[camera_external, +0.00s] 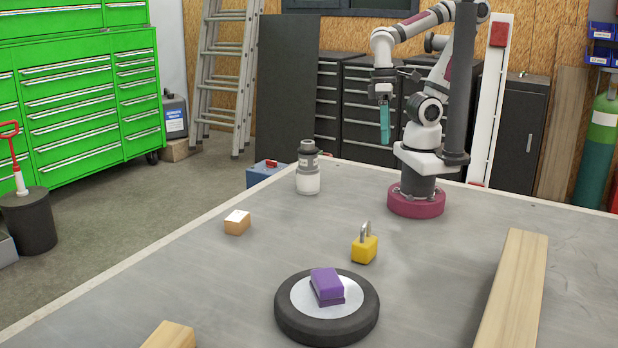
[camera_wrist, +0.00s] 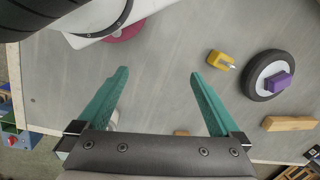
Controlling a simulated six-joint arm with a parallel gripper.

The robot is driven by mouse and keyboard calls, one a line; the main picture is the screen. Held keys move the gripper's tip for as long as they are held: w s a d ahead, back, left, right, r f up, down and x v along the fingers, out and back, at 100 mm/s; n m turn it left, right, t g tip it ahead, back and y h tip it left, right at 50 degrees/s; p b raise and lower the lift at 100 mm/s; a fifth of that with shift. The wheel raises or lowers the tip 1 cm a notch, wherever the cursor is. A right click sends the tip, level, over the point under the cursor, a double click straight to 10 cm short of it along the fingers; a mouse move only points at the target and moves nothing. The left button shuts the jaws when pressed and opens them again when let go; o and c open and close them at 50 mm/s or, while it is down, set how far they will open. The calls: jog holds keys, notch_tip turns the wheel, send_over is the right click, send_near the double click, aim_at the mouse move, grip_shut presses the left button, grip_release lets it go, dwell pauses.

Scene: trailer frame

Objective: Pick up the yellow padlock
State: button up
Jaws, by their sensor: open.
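The yellow padlock (camera_external: 364,248) stands on the grey table with its metal shackle up, just behind the black wheel in the external view. It also shows in the wrist view (camera_wrist: 217,59), right of my fingers and apart from them. My gripper (camera_external: 384,122) hangs in the air at the back of the table, well above and behind the padlock. In the wrist view its two teal fingers (camera_wrist: 160,78) are spread wide with nothing between them.
A purple block (camera_external: 327,284) lies on the black wheel (camera_external: 290,318) in front of the padlock. A small wooden block (camera_external: 237,227) and a grey-white bottle (camera_external: 307,175) stand to the left. A long wooden beam (camera_external: 518,285) lies at right. The table around the padlock is mostly clear.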

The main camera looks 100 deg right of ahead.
dwell(0.7)
jog(key=n+t+h, duration=1)
jog(key=n+t, duration=0.1)
jog(key=n, duration=2.3)
send_over(373, 240)
jog(key=s+a, duration=0.8)
jog(key=s, duration=0.4)
notch_tip(373, 240, down, 13)
jog(key=shift+n, duration=0.3)
jog(key=x, duration=1.5)
jog(key=shift+w+a, duration=0.15)
jog(key=shift+w, duration=0.35)
grip_shut()
